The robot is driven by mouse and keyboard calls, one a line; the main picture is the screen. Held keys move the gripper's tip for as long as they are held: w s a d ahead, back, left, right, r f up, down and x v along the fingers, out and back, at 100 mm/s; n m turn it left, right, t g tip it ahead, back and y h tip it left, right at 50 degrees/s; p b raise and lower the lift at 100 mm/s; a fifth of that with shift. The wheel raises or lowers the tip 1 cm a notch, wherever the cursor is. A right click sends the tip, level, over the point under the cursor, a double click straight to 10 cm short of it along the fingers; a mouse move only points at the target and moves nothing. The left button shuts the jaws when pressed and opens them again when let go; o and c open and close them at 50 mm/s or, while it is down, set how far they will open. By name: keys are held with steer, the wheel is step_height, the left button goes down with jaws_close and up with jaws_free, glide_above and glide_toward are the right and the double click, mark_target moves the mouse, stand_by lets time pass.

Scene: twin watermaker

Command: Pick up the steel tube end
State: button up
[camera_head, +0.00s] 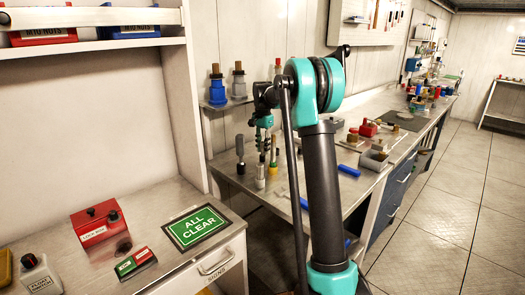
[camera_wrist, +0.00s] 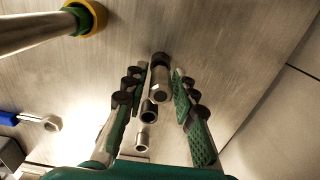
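In the wrist view my gripper (camera_wrist: 157,80) is open, its green-padded fingers spread to either side of a row of short steel cylindrical pieces on the metal bench top. The farthest piece (camera_wrist: 160,78) has a dark cap and lies between the fingertips. A hollow tube piece (camera_wrist: 149,112) with a dark opening is nearer, and another hollow steel piece (camera_wrist: 142,140) is nearest the palm. I cannot tell which is the steel tube end, or whether a finger touches any piece. In the head view my gripper (camera_head: 265,138) hangs over the bench; these pieces are not clear there.
A blue-handled ring tool (camera_wrist: 42,122) lies left. Upright tools (camera_head: 260,172) stand by my gripper in the head view. The bench edge (camera_wrist: 265,85) is to the right.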

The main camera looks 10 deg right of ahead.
jaws_close()
step_height(320, 180, up, 20)
stand_by(0.8)
steer(key=shift+c, duration=0.8)
jaws_free()
jaws_close()
